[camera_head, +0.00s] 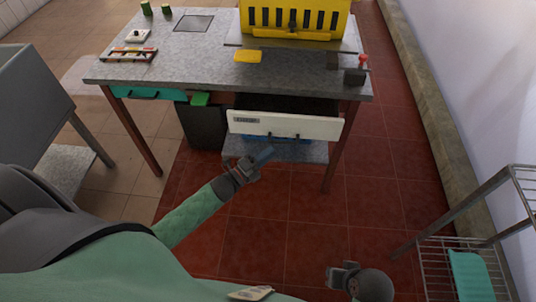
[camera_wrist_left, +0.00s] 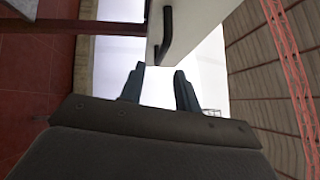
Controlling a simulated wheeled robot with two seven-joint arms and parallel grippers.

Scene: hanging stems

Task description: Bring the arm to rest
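My left gripper (camera_head: 264,155) is in front of and just below the white drawer front (camera_head: 285,125) of the workbench. In the left wrist view its two dark fingers (camera_wrist_left: 158,76) stand apart with nothing between them. The white panel (camera_wrist_left: 190,25) with a dark handle (camera_wrist_left: 166,36) shows beyond the fingertips, apart from them. My right gripper (camera_head: 342,275) is low in the head view, above the red floor; its fingers are too small to judge.
The workbench (camera_head: 215,60) carries a yellow slotted rack (camera_head: 293,18), a yellow block (camera_head: 247,56) and a red-knobbed device (camera_head: 356,74). The drawer stands out from the bench. A dark bin (camera_head: 203,125) is left of it. A wire shelf (camera_head: 465,270) stands at the right.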

